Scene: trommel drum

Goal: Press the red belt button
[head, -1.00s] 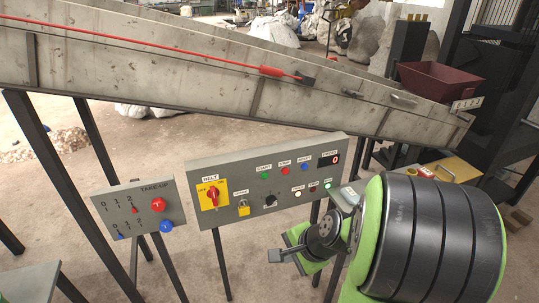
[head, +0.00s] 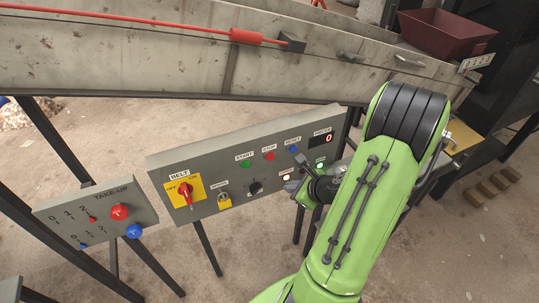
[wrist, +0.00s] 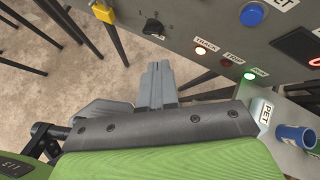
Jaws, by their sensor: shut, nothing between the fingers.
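The grey belt panel (head: 215,205) stands below the conveyor. Its small round red button (head: 268,156) sits on the upper row, between a green button (head: 245,164) and a blue button (head: 293,149). A red rotary switch (head: 185,192) on a yellow plate under the BELT label is at the panel's left. My gripper (head: 299,160) is shut and empty, in front of the panel's right half, right of and apart from the red button in the picture. In the wrist view its closed fingers (wrist: 158,66) point at the panel's lower part; the red button is out of that view.
The take-up panel (head: 95,216) with its own red knob (head: 120,212) stands at left. A black knob (head: 255,188), yellow padlock (head: 225,201) and lit green lamp (wrist: 249,75) are on the belt panel. The conveyor side (head: 130,60) runs above. A blue cup-like part (wrist: 295,135) is at right.

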